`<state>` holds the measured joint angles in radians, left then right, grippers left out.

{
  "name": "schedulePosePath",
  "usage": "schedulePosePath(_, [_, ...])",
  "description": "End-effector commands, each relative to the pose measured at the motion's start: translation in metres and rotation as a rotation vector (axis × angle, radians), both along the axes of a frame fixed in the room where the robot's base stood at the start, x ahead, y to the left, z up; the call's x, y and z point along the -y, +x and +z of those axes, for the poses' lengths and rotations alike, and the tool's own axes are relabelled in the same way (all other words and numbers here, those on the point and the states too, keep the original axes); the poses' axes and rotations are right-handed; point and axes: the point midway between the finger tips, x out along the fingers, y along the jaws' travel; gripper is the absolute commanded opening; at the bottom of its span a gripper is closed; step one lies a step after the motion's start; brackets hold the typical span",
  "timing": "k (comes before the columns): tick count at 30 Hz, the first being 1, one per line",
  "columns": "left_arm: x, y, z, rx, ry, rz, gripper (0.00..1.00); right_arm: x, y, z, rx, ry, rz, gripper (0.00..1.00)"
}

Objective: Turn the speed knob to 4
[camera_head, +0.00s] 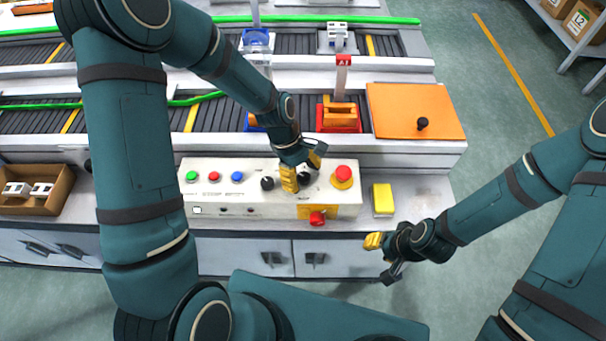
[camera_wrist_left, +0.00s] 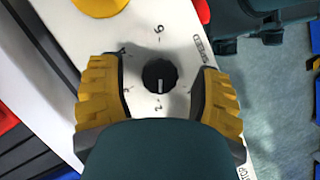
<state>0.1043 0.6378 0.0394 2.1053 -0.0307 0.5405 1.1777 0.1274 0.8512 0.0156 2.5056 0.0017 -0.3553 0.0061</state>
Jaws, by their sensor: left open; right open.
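The speed knob (camera_head: 303,178) is a small black dial on the white control panel (camera_head: 225,205). In the left wrist view the knob (camera_wrist_left: 160,76) sits under the printed SPEED label, with numbers around it, a 6 above and a 2 below. A short light line shows at its lower side, towards the 2. My left gripper (camera_head: 302,172) is open over the panel, its yellow fingers on either side of the knob. In the wrist view both fingers (camera_wrist_left: 160,95) stand apart from the knob. My right gripper (camera_head: 382,257) is open and empty in front of the bench.
A red button (camera_head: 343,173) on a yellow base is just right of the knob. Another black knob (camera_head: 267,183) is to the left. A red switch (camera_head: 317,218) is on the panel front. A yellow block (camera_head: 383,200) lies to the right. Conveyors run behind.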

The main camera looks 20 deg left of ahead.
Motion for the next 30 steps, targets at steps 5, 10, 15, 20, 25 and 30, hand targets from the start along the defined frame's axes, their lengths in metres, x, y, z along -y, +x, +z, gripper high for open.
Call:
schedulePosePath(5, [0.0002, -0.0001, -0.0003, 0.0, 0.0, 0.0, 0.65, -0.0001, -0.0002, 0.0001, -0.001, 0.0, 0.0, 0.39])
schedulePosePath(10, [0.0003, -0.0001, -0.0002, 0.0, 0.0, 0.0, 0.35, 0.0, -0.0001, 0.0001, 0.0, 0.0, 0.0, 0.39])
schedulePosePath(15, [0.0003, -0.0001, -0.0002, 0.0, 0.0, 0.0, 0.0, 0.0, -0.0001, 0.0001, 0.0, 0.0, 0.0, 0.39])
schedulePosePath(20, [0.0004, -0.0004, -0.0003, -0.001, -0.001, 0.0, 0.0, 0.0, 0.0, 0.0001, 0.0, 0.0, 0.0, 0.39])
schedulePosePath(25, [0.0006, -0.0006, -0.0003, -0.002, 0.0, -0.018, 0.0, 0.0, 0.0001, 0.0009, 0.0, 0.0, 0.0, 0.39])
schedulePosePath(30, [0.0012, -0.0001, 0.0001, -0.001, -0.001, -0.08, 0.0, 0.0002, 0.0009, 0.0035, 0.002, 0.0, -0.002, 0.39])
